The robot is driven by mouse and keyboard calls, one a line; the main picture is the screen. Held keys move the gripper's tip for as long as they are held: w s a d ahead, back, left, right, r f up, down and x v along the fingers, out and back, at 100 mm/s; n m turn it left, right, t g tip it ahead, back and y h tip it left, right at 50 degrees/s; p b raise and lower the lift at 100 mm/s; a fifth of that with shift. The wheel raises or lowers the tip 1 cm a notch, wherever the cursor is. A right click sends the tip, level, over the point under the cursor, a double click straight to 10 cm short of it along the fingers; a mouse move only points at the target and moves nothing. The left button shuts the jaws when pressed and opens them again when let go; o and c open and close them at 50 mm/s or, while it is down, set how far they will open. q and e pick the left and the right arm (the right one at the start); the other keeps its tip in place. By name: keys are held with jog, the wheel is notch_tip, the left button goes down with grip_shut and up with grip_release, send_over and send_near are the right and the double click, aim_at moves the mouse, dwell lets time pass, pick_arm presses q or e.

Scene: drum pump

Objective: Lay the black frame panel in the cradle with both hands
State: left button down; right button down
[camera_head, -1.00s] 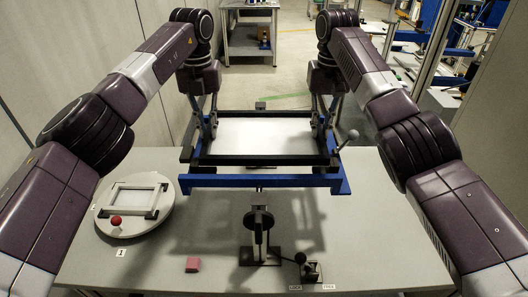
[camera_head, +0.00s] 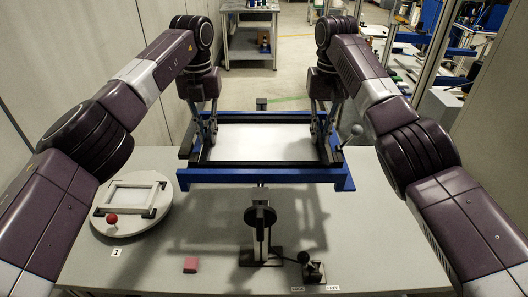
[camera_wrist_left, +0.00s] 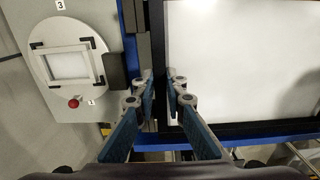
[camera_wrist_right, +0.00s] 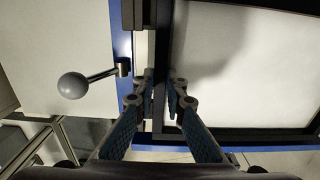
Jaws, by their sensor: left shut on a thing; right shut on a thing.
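The black frame panel (camera_head: 262,162), with a white sheet in its middle, lies level over the blue cradle (camera_head: 265,177). Its front bar sits close along the cradle's front bar; whether it bears fully on the cradle I cannot tell. My left gripper (camera_head: 208,132) is shut on the panel's left side bar. My right gripper (camera_head: 323,128) is shut on its right side bar. In the left wrist view the fingers (camera_wrist_left: 161,78) straddle the black side bar. In the right wrist view the fingers (camera_wrist_right: 163,78) do the same, with the cradle's blue edge (camera_wrist_right: 117,35) beside them.
A grey ball-ended lever (camera_wrist_right: 75,85) stands just outside the cradle's right side. A round white turntable (camera_head: 105,228) with a small frame and a red ball knob (camera_head: 112,218) is at left. A pink block (camera_head: 191,265) and a lock lever (camera_head: 304,258) are in front.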

pick_arm(q)
jog(key=shift+f+b, duration=0.4)
jog(key=shift+f, duration=0.15)
pick_arm(e)
jog(key=shift+f, duration=0.55)
pick_arm(q)
jog(key=c, duration=2)
grip_release()
pick_arm(e)
jog(key=c, duration=2)
grip_release()
pick_arm(q)
jog(key=shift+o, duration=0.2)
jog(key=shift+s, duration=0.1)
pick_arm(e)
jog(key=shift+o, duration=0.2)
jog(key=shift+r, duration=0.1)
pick_arm(q)
jog(key=shift+r, duration=0.1)
notch_tip(320, 180, up, 7)
jog(key=shift+d+f, duration=0.1)
jog(key=shift+f, duration=0.1)
jog(key=shift+r, duration=0.45)
